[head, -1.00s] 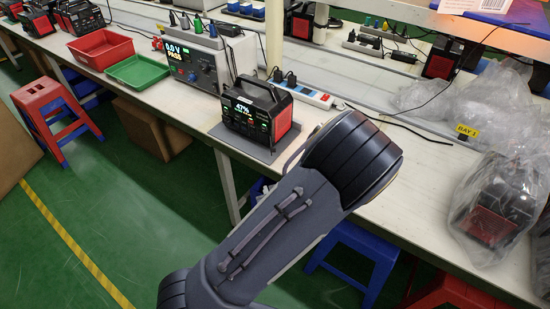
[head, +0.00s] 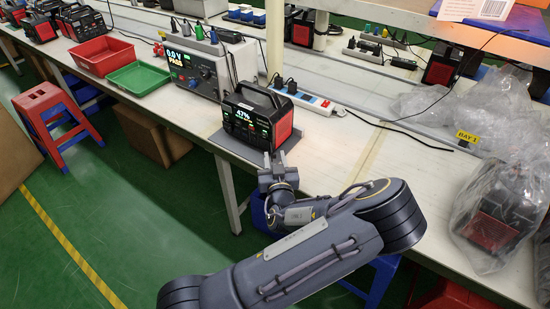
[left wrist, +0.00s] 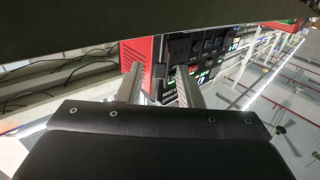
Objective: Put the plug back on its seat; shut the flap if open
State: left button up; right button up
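The power station (head: 256,116), black with red ends and a lit 47% display, stands on a grey mat (head: 232,146) on the bench. My left gripper (head: 272,163) is just in front of its lower front edge. In the left wrist view, its two fingers (left wrist: 158,72) are apart, pointing at the power station's face (left wrist: 205,50). A small dark part shows between the fingertips; I cannot tell whether it is the plug or whether they touch it. The flap cannot be made out clearly. My right gripper is not in view.
A white power strip (head: 312,101) with black plugs lies behind the power station. A bench supply (head: 196,66) stands to its left, with green (head: 138,77) and red (head: 101,56) trays beyond. A bagged unit (head: 497,212) sits at the right. Bare bench lies between.

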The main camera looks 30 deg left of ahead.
pick_arm(q)
jog(key=shift+w, duration=0.1)
grip_shut()
